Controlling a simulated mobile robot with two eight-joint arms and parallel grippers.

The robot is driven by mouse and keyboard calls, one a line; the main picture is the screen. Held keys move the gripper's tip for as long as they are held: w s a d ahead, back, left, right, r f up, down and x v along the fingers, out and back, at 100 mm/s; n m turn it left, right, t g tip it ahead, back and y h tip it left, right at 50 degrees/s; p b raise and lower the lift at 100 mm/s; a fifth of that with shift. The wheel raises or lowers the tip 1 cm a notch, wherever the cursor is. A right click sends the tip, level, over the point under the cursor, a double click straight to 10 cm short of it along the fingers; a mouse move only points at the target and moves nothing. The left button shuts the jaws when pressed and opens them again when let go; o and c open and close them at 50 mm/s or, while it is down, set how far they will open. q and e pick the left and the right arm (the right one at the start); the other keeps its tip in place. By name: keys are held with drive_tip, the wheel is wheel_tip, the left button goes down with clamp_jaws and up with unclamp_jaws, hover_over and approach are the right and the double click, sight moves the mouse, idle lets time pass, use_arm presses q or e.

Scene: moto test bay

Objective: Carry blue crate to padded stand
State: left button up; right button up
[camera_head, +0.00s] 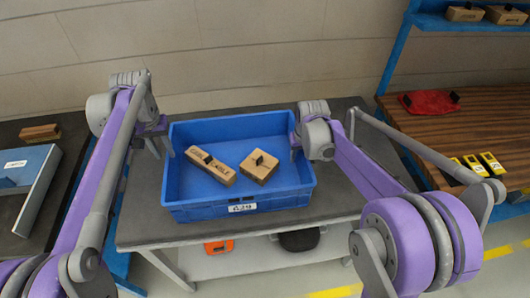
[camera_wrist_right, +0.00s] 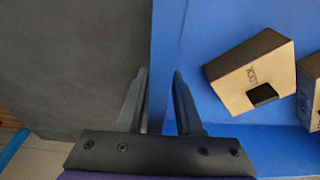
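The blue crate (camera_head: 240,212) stands level on a dark-topped table (camera_head: 345,190), with a label on its front wall. Two cardboard boxes lie in it, a long one (camera_head: 210,164) and a squarer one (camera_head: 259,167). My left gripper (camera_head: 163,150) is at the crate's left wall; its fingertips are too small to tell. My right gripper (camera_head: 295,150) is at the right wall. I cannot pick out a padded stand.
At right, a wooden bench (camera_head: 440,135) holds a red cloth (camera_head: 428,102) and yellow items (camera_head: 473,166). An orange item (camera_head: 218,246) sits on the lower shelf.

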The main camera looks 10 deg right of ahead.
use_arm(q)
drive_tip(key=shift+r, duration=0.1)
use_arm(e)
drive_tip(key=r, duration=0.4)
drive_tip(key=s+r, duration=0.1)
drive_tip(key=r, duration=0.3)
drive_tip(key=s+r, duration=0.1)
drive_tip(key=r, duration=0.2)
drive_tip(key=shift+s+r, duration=0.15)
drive_tip(key=shift+r, duration=0.25)
drive_tip(key=shift+f, duration=0.1)
